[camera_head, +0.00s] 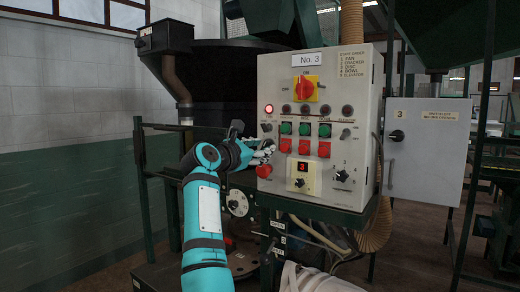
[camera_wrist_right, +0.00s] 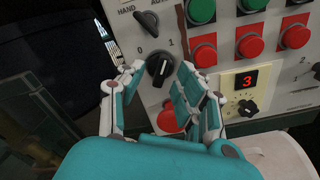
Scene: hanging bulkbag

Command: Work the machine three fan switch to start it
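The machine three control panel (camera_head: 350,100) is a pale box labelled "No. 3" in the head view. In the right wrist view a black rotary switch (camera_wrist_right: 160,68), marked 0 and 1, sits below a HAND/AUTO selector (camera_wrist_right: 147,20). I cannot tell surely which mark its handle points to. My right gripper (camera_head: 262,152) is at the panel's left side and hides this switch in the head view. In the right wrist view my right gripper (camera_wrist_right: 163,76) is open, its fingers on either side of the switch, with gaps visible. My left gripper is not in view.
A red main switch (camera_head: 306,88) is above a row of lamps; the leftmost lamp (camera_head: 268,109) glows brightest. Green and red buttons (camera_wrist_right: 203,52) are just right of the gripper. A red button (camera_wrist_right: 170,120) lies below the switch. A display (camera_wrist_right: 244,82) reads 3.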

